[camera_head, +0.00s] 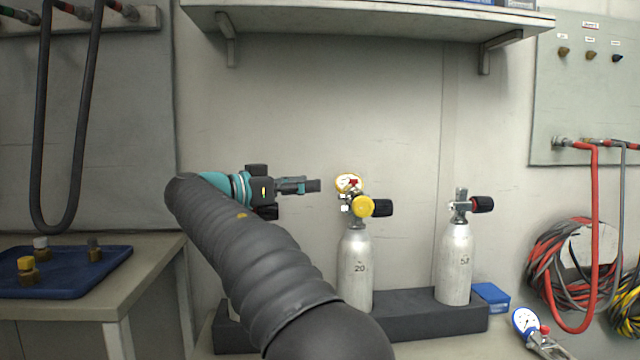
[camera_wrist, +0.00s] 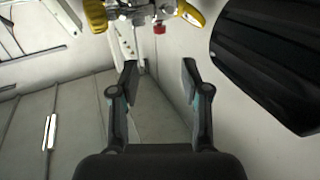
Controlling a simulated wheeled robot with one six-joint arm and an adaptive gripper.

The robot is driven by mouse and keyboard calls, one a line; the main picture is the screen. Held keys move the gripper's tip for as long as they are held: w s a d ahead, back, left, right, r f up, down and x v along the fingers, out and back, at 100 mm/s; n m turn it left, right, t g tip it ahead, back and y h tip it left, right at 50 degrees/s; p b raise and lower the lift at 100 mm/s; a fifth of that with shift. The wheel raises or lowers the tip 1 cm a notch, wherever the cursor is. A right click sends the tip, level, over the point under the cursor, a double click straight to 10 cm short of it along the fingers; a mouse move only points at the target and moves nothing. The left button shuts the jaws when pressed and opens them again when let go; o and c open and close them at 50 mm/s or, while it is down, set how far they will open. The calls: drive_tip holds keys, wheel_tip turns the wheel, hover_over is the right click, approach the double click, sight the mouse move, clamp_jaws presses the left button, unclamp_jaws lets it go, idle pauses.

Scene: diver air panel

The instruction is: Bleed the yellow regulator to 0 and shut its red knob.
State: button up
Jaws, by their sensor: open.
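The yellow regulator (camera_head: 363,206) sits on the valve of the middle silver cylinder (camera_head: 355,265), marked 20. Its yellow-rimmed gauge (camera_head: 348,182) is above it; the reading is too small to tell. In the wrist view the red knob (camera_wrist: 159,28) shows at the top, between yellow parts (camera_wrist: 191,14). A black ribbed handwheel (camera_head: 382,208) is at the regulator's right; a large black ribbed knob (camera_wrist: 275,60) fills the wrist view's upper right. My gripper (camera_head: 314,186) is left of the gauge, open; its fingers (camera_wrist: 158,78) have nothing between them.
Another cylinder (camera_head: 455,262) with a red-and-black valve knob stands right in the dark rack (camera_head: 405,315). A blue-rimmed gauge (camera_head: 525,321) lies at lower right, near a blue box (camera_head: 491,296). A blue tray (camera_head: 65,270) is on the left bench. A shelf (camera_head: 365,18) hangs above.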

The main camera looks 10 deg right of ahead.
drive_tip(key=shift+s+a, duration=0.25)
drive_tip(key=shift+a, duration=0.2)
drive_tip(key=shift+d, duration=0.1)
